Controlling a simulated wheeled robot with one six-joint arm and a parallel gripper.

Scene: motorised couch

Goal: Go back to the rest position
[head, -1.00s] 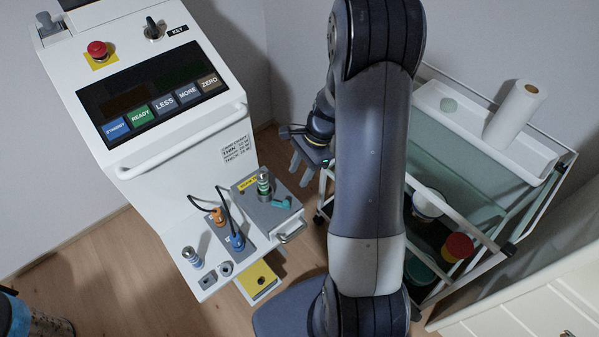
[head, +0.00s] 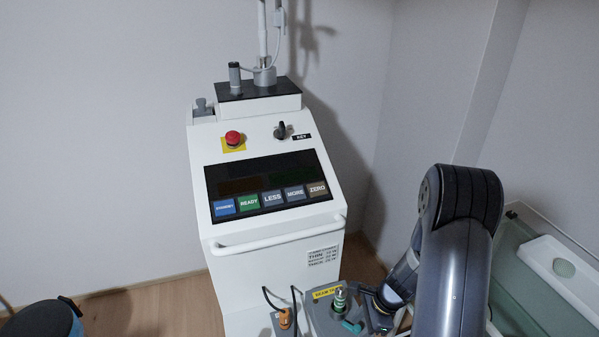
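My arm stands at the lower right of the head view, its dark grey links large in the foreground. My gripper (head: 376,308) shows only in part at the bottom, left of the big arm link. It appears beside the grey block (head: 322,316) with the green-banded post (head: 340,298) on the console front; I cannot tell whether it touches. The fingers are dark and partly cut off by the frame and the arm, so their opening is unclear. I see nothing held. The white console (head: 270,190) has a dark panel with several labelled buttons.
A red stop button (head: 233,138) and a key switch (head: 281,131) sit on the console top. A white handle bar (head: 280,236) runs across its front. A cart with a white tray (head: 565,270) stands at right, behind my arm. A blue-and-black round object (head: 45,322) is at lower left.

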